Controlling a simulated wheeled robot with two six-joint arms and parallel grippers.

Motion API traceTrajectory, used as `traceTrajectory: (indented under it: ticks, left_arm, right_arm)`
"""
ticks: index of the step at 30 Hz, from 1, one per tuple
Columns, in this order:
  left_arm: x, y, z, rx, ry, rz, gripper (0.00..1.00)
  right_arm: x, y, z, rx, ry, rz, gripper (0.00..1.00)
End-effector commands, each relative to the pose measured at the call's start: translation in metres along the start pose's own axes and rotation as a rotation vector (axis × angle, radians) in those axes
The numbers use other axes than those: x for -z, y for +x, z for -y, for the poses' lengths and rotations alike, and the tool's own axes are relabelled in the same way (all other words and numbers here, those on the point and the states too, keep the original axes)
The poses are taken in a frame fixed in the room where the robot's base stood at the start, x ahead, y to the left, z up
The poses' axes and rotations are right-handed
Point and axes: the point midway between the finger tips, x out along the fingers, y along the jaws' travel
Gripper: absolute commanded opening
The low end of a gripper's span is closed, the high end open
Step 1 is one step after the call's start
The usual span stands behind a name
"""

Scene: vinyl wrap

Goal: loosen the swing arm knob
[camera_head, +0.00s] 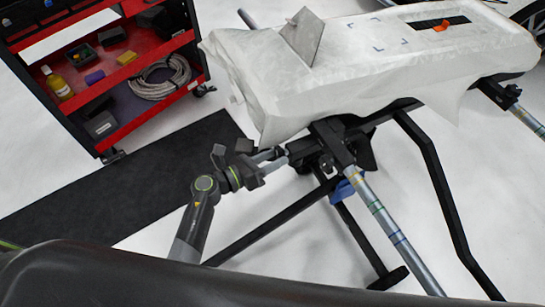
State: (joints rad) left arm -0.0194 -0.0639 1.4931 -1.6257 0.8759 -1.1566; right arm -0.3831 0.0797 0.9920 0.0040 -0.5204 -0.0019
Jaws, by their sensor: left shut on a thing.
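The work stand has a black swing arm joint (325,146) under the front end of a panel covered with white film (330,85). My left gripper (280,157) comes in from the lower left, and its grey fingertips reach the left side of this joint. They are shut on the swing arm knob, which is small, dark and mostly hidden between the fingers. I cannot tell from this view how far the knob is turned. My right gripper is not in view.
A black and red tool cart (150,110) with a cable coil (160,77) stands at the upper left, beside a dark floor mat (120,190). Black stand legs (280,218), a striped metal tube (385,222) and a blue part (346,188) lie close right of the gripper.

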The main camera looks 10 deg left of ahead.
Motion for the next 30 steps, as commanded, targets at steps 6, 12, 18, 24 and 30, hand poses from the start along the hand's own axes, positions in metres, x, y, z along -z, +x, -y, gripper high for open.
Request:
traceTrajectory:
  ticks: [6, 12, 18, 24, 30]
  left_arm:
    - [-0.001, 0.000, 0.000, 0.000, 0.001, 0.001, 0.53]
    - [0.000, 0.000, 0.000, 0.000, 0.001, 0.001, 0.53]
    - [0.000, -0.002, 0.000, 0.000, 0.001, 0.001, 0.53]
    - [0.001, -0.029, -0.001, -0.002, 0.002, -0.003, 0.53]
    - [0.002, -0.077, -0.001, -0.003, 0.003, -0.003, 0.53]
  right_arm:
    - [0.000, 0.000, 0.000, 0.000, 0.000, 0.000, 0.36]
    - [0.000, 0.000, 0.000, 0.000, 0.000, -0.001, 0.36]
    - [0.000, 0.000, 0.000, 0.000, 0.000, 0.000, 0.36]
    - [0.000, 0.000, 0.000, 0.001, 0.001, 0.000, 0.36]
    - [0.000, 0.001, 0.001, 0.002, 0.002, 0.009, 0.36]
